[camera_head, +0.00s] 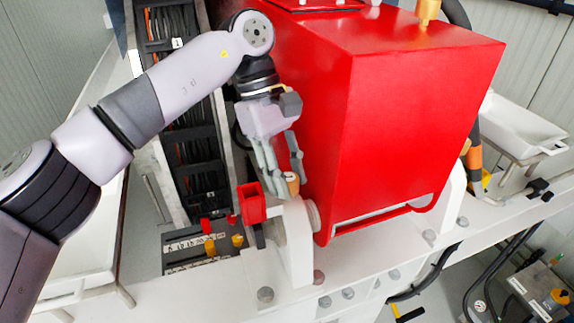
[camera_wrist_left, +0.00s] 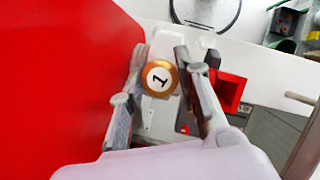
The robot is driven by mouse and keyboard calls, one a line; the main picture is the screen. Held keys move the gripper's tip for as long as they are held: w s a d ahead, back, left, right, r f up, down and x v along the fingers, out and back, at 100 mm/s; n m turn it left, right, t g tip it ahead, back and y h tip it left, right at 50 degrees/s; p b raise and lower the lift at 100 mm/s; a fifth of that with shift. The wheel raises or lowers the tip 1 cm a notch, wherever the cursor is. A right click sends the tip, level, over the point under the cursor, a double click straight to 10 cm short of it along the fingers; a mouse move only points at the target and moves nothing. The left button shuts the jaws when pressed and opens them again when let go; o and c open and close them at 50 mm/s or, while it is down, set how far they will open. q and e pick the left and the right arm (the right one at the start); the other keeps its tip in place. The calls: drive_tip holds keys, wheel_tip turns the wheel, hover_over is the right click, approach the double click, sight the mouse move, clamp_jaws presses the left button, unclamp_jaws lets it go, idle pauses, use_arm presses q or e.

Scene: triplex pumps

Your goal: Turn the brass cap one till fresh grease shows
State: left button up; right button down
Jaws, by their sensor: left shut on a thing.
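The brass cap (camera_wrist_left: 160,78) is round with a white top marked 1, and it shows between my left gripper's fingers in the left wrist view. In the head view the cap (camera_head: 291,181) sits on top of the white bearing block (camera_head: 293,236), beside the red housing. My left gripper (camera_head: 286,178) comes down from above and is shut on the cap, one finger on each side. It also shows in the left wrist view (camera_wrist_left: 160,85). No grease can be made out around the cap. My right gripper is not in view.
A large red housing (camera_head: 400,120) stands right beside the gripper. A small red box (camera_head: 251,203) is close on its left. A cable tray (camera_head: 190,130) runs behind my arm. A dark panel with yellow and red knobs (camera_head: 205,246) lies lower left.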

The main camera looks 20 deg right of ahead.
sight(288, 175)
use_arm(q)
drive_tip(key=m+y+p, duration=0.1)
drive_tip(key=m, duration=0.1)
drive_tip(key=m+p, duration=0.1)
drive_tip(key=m, duration=0.1)
drive_tip(key=shift+d+r+m+y, duration=0.1)
drive_tip(key=shift+m+y, duration=0.3)
drive_tip(key=shift+p, duration=0.3)
drive_tip(key=o, duration=1.2)
drive_tip(key=shift+c, duration=0.2)
drive_tip(key=shift+r, duration=0.1)
wheel_tip(288, 175, up, 10)
drive_tip(key=shift+f, duration=0.2)
